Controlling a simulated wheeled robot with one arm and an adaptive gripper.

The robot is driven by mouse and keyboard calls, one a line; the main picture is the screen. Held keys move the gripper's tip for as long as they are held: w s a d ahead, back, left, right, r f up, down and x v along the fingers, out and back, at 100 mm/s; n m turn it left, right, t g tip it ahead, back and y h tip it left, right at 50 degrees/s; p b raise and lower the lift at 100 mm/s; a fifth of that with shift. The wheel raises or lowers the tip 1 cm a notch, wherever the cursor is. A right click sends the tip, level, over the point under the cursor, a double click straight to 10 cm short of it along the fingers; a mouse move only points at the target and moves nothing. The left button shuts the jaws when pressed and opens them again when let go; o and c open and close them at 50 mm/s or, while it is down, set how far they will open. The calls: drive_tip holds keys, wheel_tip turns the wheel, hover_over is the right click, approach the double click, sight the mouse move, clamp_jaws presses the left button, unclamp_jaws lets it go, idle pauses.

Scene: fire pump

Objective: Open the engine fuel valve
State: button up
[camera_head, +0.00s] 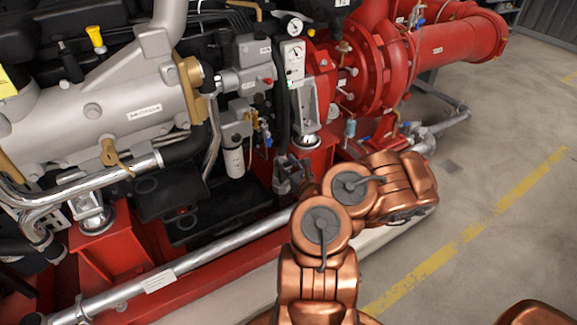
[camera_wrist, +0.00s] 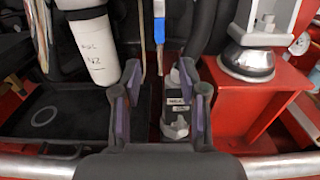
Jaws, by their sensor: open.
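My gripper (camera_head: 290,173) is in front of the engine's lower side, low between the white filter and the red mount. In the wrist view my gripper (camera_wrist: 160,98) is open, its two fingers apart with nothing held between them. A blue lever handle (camera_wrist: 159,28) hangs upright at the top middle, beyond the fingertips. A dark labelled fitting with a grey end (camera_wrist: 175,125) shows between the fingers, near the right one. I cannot read which part is the engine fuel valve.
A white filter canister (camera_wrist: 95,48) hangs left of the fingers. A red mount (camera_wrist: 250,100) with a metal foot stands at the right. A silver pipe (camera_head: 220,240) runs along the front. A black tray (camera_wrist: 60,120) lies low left. Open floor (camera_head: 480,190) is at the right.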

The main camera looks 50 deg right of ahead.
drive_tip(key=shift+s+a, duration=0.25)
drive_tip(key=shift+s, duration=0.35)
idle(0.3)
